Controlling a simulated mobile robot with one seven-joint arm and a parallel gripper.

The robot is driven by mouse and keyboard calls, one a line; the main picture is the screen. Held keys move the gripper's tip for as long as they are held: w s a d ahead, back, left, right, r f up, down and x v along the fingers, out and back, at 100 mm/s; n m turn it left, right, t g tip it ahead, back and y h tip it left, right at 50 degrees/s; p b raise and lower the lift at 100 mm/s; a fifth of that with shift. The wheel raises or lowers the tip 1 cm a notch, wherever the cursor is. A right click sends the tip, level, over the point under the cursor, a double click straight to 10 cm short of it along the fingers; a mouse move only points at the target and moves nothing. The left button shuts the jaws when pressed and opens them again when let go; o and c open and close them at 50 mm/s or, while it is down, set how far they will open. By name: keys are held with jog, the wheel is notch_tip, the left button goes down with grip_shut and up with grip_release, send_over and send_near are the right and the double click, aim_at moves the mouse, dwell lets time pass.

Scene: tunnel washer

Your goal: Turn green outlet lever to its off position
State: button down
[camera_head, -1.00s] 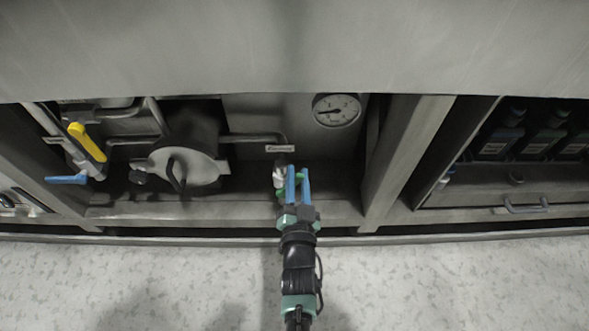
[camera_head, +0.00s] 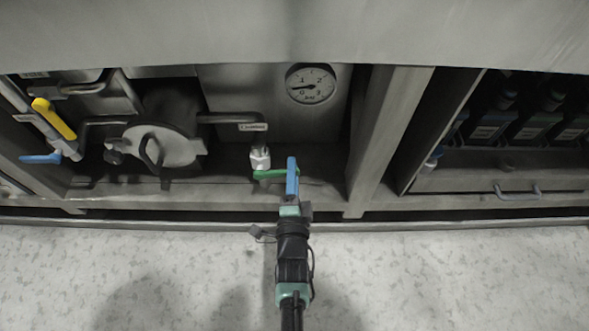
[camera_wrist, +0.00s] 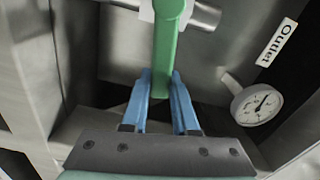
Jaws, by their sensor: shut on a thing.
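The green outlet lever (camera_head: 270,174) sticks out from a white valve body (camera_head: 260,158) at the end of a pipe, under a small label plate. In the head view it points right, toward my gripper (camera_head: 291,170). In the wrist view the green lever (camera_wrist: 167,45) runs down from the top, and its lower end sits between the two blue fingers of my gripper (camera_wrist: 161,85). The fingers are shut on the lever. The "Outlet" label (camera_wrist: 277,42) is legible in the wrist view.
A pressure gauge (camera_head: 310,85) is above right of the valve. A yellow lever (camera_head: 54,118) and a blue lever (camera_head: 41,158) are at the left, beside a round hatch (camera_head: 160,147). A post (camera_head: 389,140) stands at right. The floor in front is clear.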

jog(key=shift+f+m+b, duration=0.5)
jog(key=shift+f+m, duration=0.35)
jog(key=shift+m, duration=0.15)
jog(key=shift+s, duration=0.1)
jog(key=c, duration=0.7)
grip_release()
jog(key=shift+r, duration=0.1)
jog(key=shift+s+p, duration=2.5)
jog(key=shift+s, duration=3.9)
